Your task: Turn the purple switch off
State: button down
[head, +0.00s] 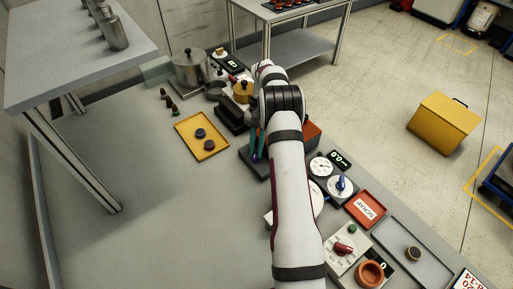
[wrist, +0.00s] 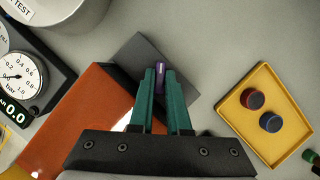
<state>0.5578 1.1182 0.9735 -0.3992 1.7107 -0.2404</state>
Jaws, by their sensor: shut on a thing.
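The purple switch (wrist: 160,67) shows in the wrist view as a small purple lever with a pale stripe, standing on a dark grey base plate (wrist: 138,47). My gripper (wrist: 161,75) has its two teal fingers closed on either side of the lever. In the head view my gripper (head: 258,146) is over the dark base (head: 250,165), with a little purple between the fingers. My arm and fingers hide most of the switch there, and its exact angle cannot be told.
An orange-red box (wrist: 88,100) stands close beside the base. A yellow tray (wrist: 284,124) with two dark round knobs lies to the right in the wrist view. A dial gauge (wrist: 15,75) and a metal vessel (wrist: 65,10) are at the left. The bench front-left is clear.

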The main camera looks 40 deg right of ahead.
jog(key=shift+a+n+g, duration=0.1)
jog(key=shift+n+g, duration=0.2)
jog(key=shift+n, duration=0.3)
jog(key=c, duration=1.2)
grip_release()
jog(key=shift+o, duration=0.2)
jog(key=v, duration=0.7)
jog(key=shift+r, duration=0.25)
